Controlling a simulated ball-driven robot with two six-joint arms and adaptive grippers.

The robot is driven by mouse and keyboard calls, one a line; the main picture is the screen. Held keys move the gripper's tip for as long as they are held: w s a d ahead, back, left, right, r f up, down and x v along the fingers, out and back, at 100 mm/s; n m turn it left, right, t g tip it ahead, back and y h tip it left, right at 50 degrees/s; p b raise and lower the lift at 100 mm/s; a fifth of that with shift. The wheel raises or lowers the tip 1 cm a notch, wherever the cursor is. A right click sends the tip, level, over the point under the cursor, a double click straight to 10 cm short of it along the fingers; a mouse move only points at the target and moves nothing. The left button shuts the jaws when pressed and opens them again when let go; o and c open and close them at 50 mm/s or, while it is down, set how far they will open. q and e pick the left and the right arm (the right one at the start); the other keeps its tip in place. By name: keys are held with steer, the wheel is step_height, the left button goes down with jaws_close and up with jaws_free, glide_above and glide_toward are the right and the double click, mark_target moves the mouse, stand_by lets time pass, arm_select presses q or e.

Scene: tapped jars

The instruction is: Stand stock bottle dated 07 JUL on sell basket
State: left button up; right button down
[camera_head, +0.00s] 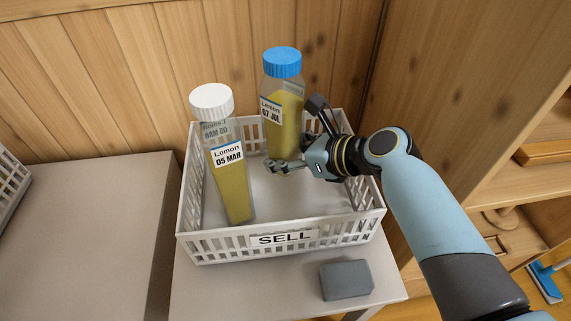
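The bottle dated 07 JUL (287,125), with a blue cap, a Lemon label and yellow liquid, stands upright at the back of the white sell basket (283,239). My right gripper (294,138) is at the bottle's right side, with its fingers spread apart. One finger is raised to the right of the bottle and the other reaches low in front of it. The bottle's base is partly hidden behind this lower finger. A second Lemon bottle, dated 05 MAR (233,183), has a white cap and stands at the basket's front left. My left gripper is not in view.
The basket sits on a light table (220,290) against a wooden wall. A grey block (346,280) lies in front of it at the right. Another grey surface (85,235) to the left is mostly bare. The basket's front right floor is free.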

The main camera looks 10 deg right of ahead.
step_height(320, 180, down, 2)
steer(key=shift+f+b, duration=0.2)
steer(key=shift+b, duration=0.2)
steer(key=shift+r, duration=0.1)
steer(key=shift+f, duration=0.6)
steer(key=shift+c, duration=2)
jaws_free()
